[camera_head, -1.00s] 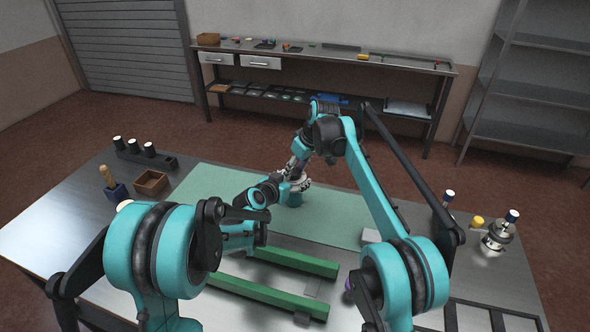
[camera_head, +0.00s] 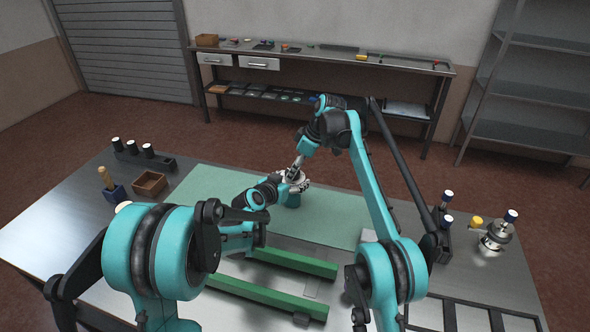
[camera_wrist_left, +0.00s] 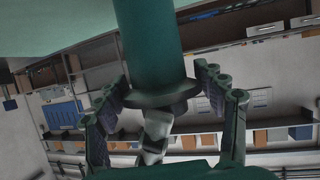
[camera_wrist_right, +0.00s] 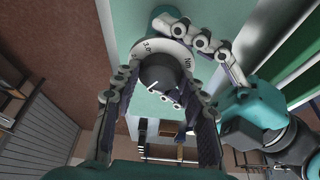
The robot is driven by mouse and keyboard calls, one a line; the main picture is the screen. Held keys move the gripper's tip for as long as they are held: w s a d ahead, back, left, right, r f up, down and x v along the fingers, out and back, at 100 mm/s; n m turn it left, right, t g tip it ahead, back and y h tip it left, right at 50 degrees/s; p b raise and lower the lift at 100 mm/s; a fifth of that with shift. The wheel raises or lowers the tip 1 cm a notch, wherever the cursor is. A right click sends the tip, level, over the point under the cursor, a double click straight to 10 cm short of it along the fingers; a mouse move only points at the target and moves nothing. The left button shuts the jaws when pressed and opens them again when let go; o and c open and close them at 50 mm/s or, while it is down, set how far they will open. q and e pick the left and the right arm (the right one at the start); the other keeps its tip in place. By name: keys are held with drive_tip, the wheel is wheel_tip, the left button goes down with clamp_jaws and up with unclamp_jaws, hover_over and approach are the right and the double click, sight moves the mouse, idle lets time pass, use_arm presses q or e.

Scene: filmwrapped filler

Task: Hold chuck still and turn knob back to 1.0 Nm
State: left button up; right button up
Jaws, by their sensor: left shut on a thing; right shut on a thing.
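The torque device stands on the green mat, its teal body (camera_head: 293,199) showing below my grippers. In the right wrist view it has a white dial ring (camera_wrist_right: 180,50) marked "3.0" and "Nm" around a dark knob (camera_wrist_right: 160,73) with a white line. My right gripper (camera_wrist_right: 165,95) is shut on the knob from above. My left gripper (camera_wrist_left: 165,90) is shut around the chuck region from the side; the left wrist view shows the teal body (camera_wrist_left: 148,40) and a dark collar (camera_wrist_left: 160,95) between its fingers. The chuck itself is mostly hidden by the fingers. The dial's exact reading cannot be told.
Green rails (camera_head: 265,297) lie in front of the mat (camera_head: 215,190). A brown box (camera_head: 150,182), a blue holder (camera_head: 115,192) and a dark rack (camera_head: 150,158) stand at left.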

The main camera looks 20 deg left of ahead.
sight(301, 179)
drive_tip(key=o, duration=1.2)
drive_tip(key=shift+c, duration=0.2)
drive_tip(key=v, duration=0.4)
drive_tip(key=shift+d+r, duration=0.15)
drive_tip(key=shift+r, duration=0.2)
drive_tip(key=s+d, duration=0.1)
drive_tip(key=d, duration=1.1)
drive_tip(key=shift+s, duration=0.2)
